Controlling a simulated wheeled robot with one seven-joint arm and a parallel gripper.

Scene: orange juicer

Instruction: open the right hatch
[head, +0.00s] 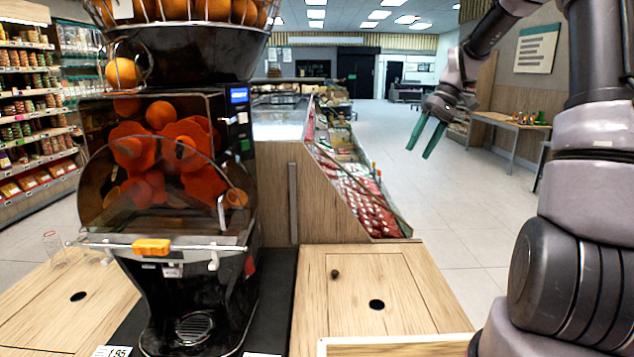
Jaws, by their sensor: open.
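The right hatch (350,292) is a flat wooden panel in the counter top to the right of the juicer. It has a round dark hole (376,304) near its front and lies level with the counter, shut. A small dark round thing (334,274) sits on the wood behind and left of the hole. My gripper (419,151) has two green fingers, apart and empty. It hangs in the air up and to the right of the hatch, well clear of it, with its fingers pointing down and left.
A display case (275,185) rises behind the hatch. Open floor (470,220) lies to the right.

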